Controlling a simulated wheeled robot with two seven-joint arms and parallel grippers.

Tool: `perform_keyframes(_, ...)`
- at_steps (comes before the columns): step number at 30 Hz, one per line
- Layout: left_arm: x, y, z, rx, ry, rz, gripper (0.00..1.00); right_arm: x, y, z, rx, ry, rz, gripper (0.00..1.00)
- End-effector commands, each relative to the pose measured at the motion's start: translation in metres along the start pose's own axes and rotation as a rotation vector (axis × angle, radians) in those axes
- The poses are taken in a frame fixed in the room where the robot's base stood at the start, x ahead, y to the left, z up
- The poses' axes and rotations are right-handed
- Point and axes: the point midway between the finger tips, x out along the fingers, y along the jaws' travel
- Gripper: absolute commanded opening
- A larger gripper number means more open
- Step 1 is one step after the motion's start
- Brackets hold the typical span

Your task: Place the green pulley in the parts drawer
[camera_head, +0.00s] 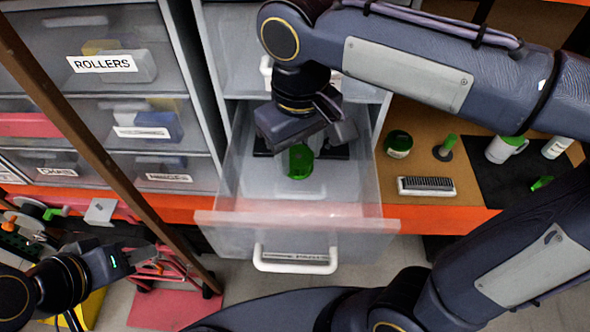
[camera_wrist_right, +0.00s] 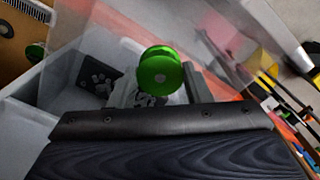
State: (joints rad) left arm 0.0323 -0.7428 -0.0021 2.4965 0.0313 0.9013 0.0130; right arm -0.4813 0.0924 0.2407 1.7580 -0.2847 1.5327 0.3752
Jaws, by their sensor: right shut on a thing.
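The green pulley (camera_head: 300,161) is a small bright green spool; it also shows in the right wrist view (camera_wrist_right: 160,71). My right gripper (camera_head: 302,150) is shut on it and holds it over the open parts drawer (camera_head: 345,190). The drawer is grey and translucent, pulled out, with a white handle at its front; its wall also shows in the right wrist view (camera_wrist_right: 25,125). Part of the pulley is hidden by the gripper. My left gripper (camera_head: 140,258) is at the lower left, far from the drawer; its fingers are too unclear to read.
Closed labelled bins, one marked ROLLERS (camera_head: 102,64), stand at the left behind a brown post (camera_head: 100,150). A red stand (camera_head: 170,305) is on the floor.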

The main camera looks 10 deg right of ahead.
Motion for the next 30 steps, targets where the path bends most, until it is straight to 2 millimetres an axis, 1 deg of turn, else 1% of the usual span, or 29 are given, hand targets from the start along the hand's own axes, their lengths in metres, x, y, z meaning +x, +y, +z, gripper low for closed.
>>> perform_keyframes(1,0.000,0.000,0.000,0.000,0.000,0.000,0.36,0.012,0.001,0.001,0.001,-0.006,0.002,0.19)
perform_keyframes(9,-0.001,0.000,0.000,0.000,0.000,0.000,0.36,0.084,0.000,0.002,0.000,-0.008,0.002,0.19)
perform_keyframes(13,-0.001,0.000,0.000,0.000,0.000,0.000,0.36,0.109,0.000,0.001,0.000,-0.006,0.001,0.19)
perform_keyframes(16,-0.001,0.000,0.000,0.000,0.000,0.000,0.36,0.120,0.000,0.001,0.001,-0.004,0.001,0.19)
perform_keyframes(19,-0.002,0.001,-0.001,0.000,0.000,0.000,0.36,0.122,0.002,-0.002,0.002,-0.002,-0.001,0.19)
perform_keyframes(26,-0.016,0.007,-0.008,0.000,0.000,0.000,0.36,0.120,0.025,-0.030,0.005,-0.003,-0.001,0.19)
perform_keyframes(30,-0.018,0.008,-0.009,0.000,0.000,0.000,0.36,0.133,0.025,-0.031,0.000,-0.003,0.000,0.19)
